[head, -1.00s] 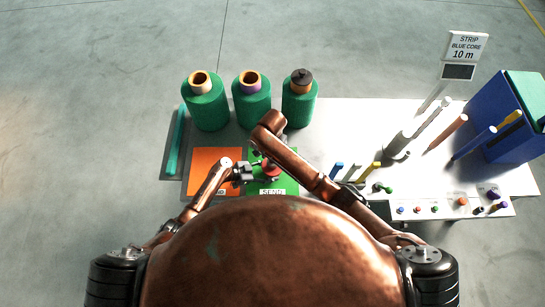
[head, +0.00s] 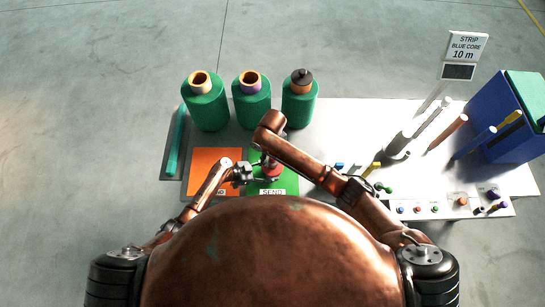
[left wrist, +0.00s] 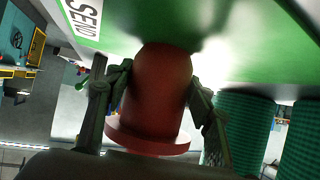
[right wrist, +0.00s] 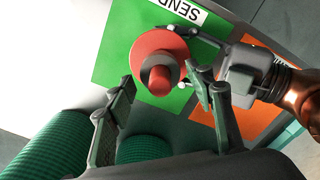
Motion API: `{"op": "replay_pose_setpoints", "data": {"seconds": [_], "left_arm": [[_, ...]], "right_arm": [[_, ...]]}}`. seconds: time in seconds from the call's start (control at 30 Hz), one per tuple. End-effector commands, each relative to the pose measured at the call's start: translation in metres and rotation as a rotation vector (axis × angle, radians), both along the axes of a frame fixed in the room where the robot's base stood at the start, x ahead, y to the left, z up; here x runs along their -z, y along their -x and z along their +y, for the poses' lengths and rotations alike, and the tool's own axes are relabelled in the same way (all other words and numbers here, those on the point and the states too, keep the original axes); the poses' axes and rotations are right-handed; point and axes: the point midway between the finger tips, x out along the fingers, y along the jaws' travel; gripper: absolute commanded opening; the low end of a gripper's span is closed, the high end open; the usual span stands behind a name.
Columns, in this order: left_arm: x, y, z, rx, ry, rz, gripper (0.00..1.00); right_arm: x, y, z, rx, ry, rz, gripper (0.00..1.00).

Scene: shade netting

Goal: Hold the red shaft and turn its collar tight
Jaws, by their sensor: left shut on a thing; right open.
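The red shaft (left wrist: 160,90) stands at the green SEND pad, with a wide red flange (right wrist: 150,45) and a greyish ring (right wrist: 158,68) near its end. I cannot tell which ring is the collar. My left gripper (left wrist: 160,78) is shut on the shaft, a finger on each side; it also reaches in from the right in the right wrist view. My right gripper (right wrist: 158,78) is open, its fingers pointing toward the shaft's end, apparently not touching it. In the head view my right gripper (head: 268,168) partly hides the red part.
Green spools (head: 205,105) stand behind the pads. An orange pad (head: 205,165) lies left of the green pad (head: 285,180). Small coloured parts, upright rods and a blue bin (head: 490,120) occupy the right side.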

Motion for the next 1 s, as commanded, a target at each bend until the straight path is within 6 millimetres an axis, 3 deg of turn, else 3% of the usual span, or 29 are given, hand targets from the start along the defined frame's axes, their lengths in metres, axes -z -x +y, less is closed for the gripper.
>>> {"op": "replay_pose_setpoints", "data": {"seconds": [0.53, 0.8, 1.0], "left_arm": [[0.001, 0.000, 0.001, 0.000, -0.002, 0.001, 0.10], [0.001, 0.000, 0.001, 0.000, -0.002, 0.001, 0.10], [0.001, 0.001, 0.001, 0.000, -0.002, 0.001, 0.10]], "right_arm": [[0.025, 0.000, 0.000, 0.003, -0.001, 0.001, 0.49], [0.027, 0.000, 0.000, 0.003, 0.000, 0.000, 0.49], [0.027, 0.000, 0.000, 0.003, 0.000, 0.000, 0.35]]}}
